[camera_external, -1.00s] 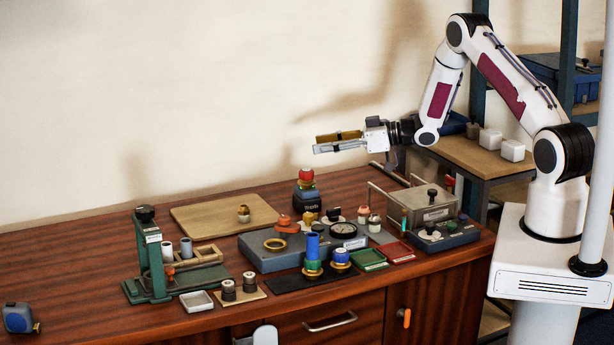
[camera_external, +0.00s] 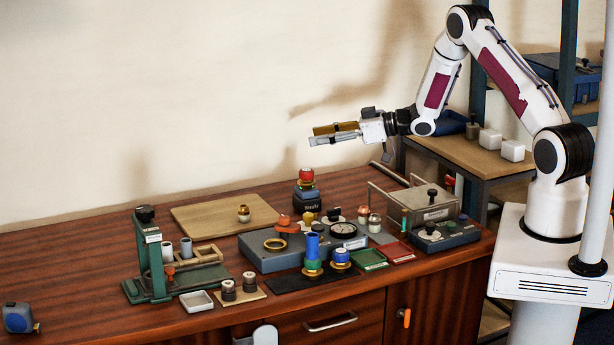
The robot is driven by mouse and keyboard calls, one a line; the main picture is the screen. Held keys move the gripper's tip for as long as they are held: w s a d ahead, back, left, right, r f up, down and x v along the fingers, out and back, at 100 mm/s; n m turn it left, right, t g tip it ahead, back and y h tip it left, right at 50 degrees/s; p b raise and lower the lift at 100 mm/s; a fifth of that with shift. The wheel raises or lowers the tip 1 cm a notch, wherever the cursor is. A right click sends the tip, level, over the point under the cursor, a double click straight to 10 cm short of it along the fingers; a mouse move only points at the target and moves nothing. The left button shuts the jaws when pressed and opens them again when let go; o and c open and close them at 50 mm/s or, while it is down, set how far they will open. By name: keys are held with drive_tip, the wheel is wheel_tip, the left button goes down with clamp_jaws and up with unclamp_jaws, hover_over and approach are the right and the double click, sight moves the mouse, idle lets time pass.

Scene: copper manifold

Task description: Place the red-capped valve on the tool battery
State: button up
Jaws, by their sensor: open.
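The red-capped valve (camera_external: 306,175) stands upright on top of the tool battery (camera_external: 307,203), a black block with white lettering, at the back of the bench behind the grey manifold block. A blue-grey part shows between the red cap and the black block; I cannot tell which of the two it belongs to. My gripper (camera_external: 326,136) is open and empty, with its fingers pointing left in the air above the battery, clear of the valve.
The grey manifold block (camera_external: 262,256) carries several small fittings and a dial gauge (camera_external: 343,230). A green press stand (camera_external: 153,256) is at left, near a wooden board (camera_external: 200,215). A metal box with a rail handle (camera_external: 430,207) stands at right. The far-left bench is mostly clear.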

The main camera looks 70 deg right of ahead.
drive_tip(key=s+a+r+m+g+h, duration=0.1)
drive_tip(key=s+a+r+h, duration=0.1)
drive_tip(key=a+r, duration=0.35)
drive_tip(key=s+a+r+g+h, duration=0.2)
drive_tip(key=s+r, duration=0.1)
drive_tip(key=r, duration=0.6)
drive_tip(key=s+a+r+m+g+h, duration=0.1)
drive_tip(key=s+a+r+h, duration=0.15)
drive_tip(key=r, duration=0.45)
drive_tip(key=s+a+g+y, duration=0.1)
drive_tip(key=s+a+g, duration=0.1)
drive_tip(key=s+a, duration=0.5)
drive_tip(key=s+a+f+g+y, duration=0.1)
drive_tip(key=s+a, duration=0.6)
drive_tip(key=s, duration=0.8)
drive_tip(key=s+a+g+y, duration=0.2)
drive_tip(key=s+a, duration=0.6)
drive_tip(key=s, duration=0.3)
drive_tip(key=shift+s+f+g, duration=0.2)
drive_tip(key=shift+s+g, duration=0.05)
drive_tip(key=shift+g, duration=0.05)
